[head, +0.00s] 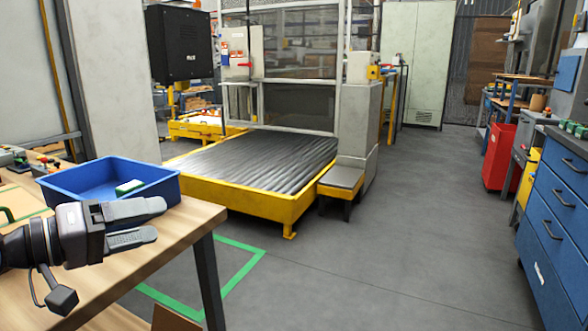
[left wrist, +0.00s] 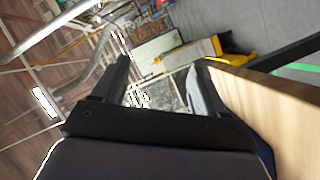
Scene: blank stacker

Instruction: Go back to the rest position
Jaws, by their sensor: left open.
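My left gripper (head: 150,222) is over the wooden table (head: 188,222) in the head view, in front of the blue bin (head: 160,183). Its two fingers point to the right and stand apart with nothing between them. In the left wrist view the fingers of my left gripper (left wrist: 160,75) are also apart and empty, and the table edge (left wrist: 270,105) is at the right. The blue bin holds a small green and white piece (head: 129,187). My right gripper is not in view.
A yellow-framed roller conveyor (head: 250,165) stands beyond the table. Blue drawer cabinets (head: 555,200) and a red bin (head: 498,155) line the right side. Green tape (head: 245,270) marks the floor beside the table. The grey floor in the middle is clear.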

